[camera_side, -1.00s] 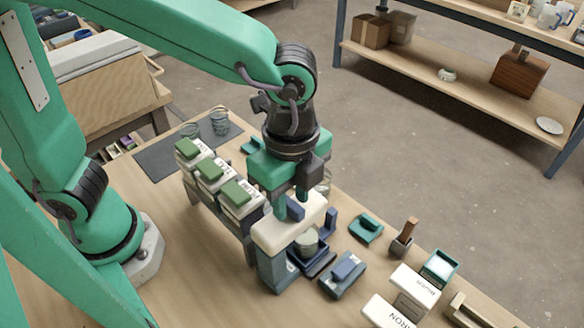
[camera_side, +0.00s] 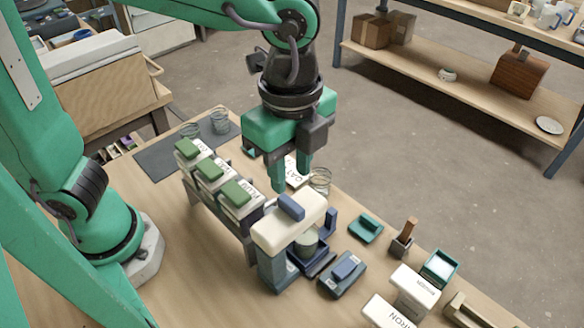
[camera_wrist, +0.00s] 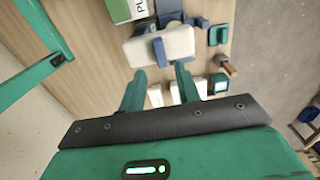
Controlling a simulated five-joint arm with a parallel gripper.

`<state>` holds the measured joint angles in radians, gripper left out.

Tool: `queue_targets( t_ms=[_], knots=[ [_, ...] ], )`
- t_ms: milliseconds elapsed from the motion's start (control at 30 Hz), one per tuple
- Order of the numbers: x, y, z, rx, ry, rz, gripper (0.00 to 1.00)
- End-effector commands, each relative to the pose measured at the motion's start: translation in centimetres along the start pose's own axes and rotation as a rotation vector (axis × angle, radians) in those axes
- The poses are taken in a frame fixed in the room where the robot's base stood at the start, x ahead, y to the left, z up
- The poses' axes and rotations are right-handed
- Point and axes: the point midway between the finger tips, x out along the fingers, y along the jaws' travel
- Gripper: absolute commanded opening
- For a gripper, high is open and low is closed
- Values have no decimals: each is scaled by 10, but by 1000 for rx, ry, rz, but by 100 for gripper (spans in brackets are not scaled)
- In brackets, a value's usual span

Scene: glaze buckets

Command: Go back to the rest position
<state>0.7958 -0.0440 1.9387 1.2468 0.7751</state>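My gripper (camera_side: 293,181) points down in the side view, raised clear above a blue-grey stand with a rounded cream top (camera_side: 289,228). Its two green fingers are apart with nothing between them. A blue block-shaped handle (camera_side: 291,207) sits upright on the cream top, below the fingertips. In the wrist view the open fingers (camera_wrist: 160,72) reach toward the cream top (camera_wrist: 176,45) and its blue handle (camera_wrist: 159,51), with a gap between. A pale round jar (camera_side: 307,241) stands under the cream top's overhang.
Several white containers with green lids (camera_side: 238,193) sit in a rack left of the stand. Wire-like cylinders (camera_side: 220,121) stand on a dark mat (camera_side: 160,158). A blue device (camera_side: 343,273), a teal one (camera_side: 366,228) and white labelled boxes (camera_side: 412,285) lie to the right. Space above is open.

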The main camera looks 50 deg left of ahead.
Motion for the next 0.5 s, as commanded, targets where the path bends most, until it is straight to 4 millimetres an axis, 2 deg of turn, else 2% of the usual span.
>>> queue_targets(
  t_ms=[267,367,500],
  knots=[
    [-2,-3,7,-37,9,-8,33],
    [-4,-6,20,-103,24,-23,33],
    [-9,-14,50,-263,60,-59,33]
  ],
)
